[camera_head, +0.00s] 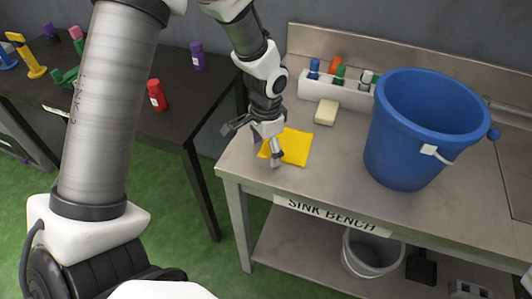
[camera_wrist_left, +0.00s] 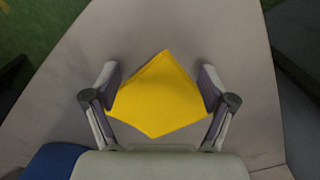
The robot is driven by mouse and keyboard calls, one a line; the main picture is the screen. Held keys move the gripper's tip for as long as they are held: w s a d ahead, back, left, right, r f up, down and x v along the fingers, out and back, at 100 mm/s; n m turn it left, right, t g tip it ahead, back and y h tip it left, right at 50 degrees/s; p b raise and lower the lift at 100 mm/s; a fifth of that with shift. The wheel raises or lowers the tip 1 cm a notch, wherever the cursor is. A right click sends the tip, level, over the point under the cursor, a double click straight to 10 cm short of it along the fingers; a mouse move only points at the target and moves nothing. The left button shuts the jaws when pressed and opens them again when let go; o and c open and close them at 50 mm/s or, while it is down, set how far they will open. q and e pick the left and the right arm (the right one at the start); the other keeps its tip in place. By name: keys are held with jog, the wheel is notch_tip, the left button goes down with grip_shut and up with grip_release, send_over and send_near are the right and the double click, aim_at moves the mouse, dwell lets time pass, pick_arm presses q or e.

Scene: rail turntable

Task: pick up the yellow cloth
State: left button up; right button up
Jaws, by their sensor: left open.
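The yellow cloth (camera_head: 296,147) lies flat on the sink bench (camera_head: 345,185) near its left front corner. My left gripper (camera_head: 262,147) is over the cloth in the head view and hides part of its left side. In the left wrist view the cloth (camera_wrist_left: 158,95) lies between the two spread fingers of the left gripper (camera_wrist_left: 160,100). The fingers are open, one on each side of the cloth. I cannot tell whether the fingertips touch the cloth or the bench. My right gripper is not in view.
A blue bucket (camera_head: 415,135) stands on the bench to the right. A cream block (camera_head: 326,112) and a white caddy (camera_head: 345,93) with several bottles stand behind the cloth. A dark table (camera_head: 120,110) with several coloured items is at left. A grey bucket (camera_head: 372,252) is below.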

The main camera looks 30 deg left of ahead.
pick_arm(q)
jog(key=shift+f, duration=0.25)
jog(key=shift+w, duration=0.1)
jog(key=shift+c, duration=2.2)
jog(key=shift+s+d+r, duration=0.1)
jog(key=shift+s+d, duration=0.1)
jog(key=shift+c, duration=1.1)
jog(key=shift+o, duration=0.3)
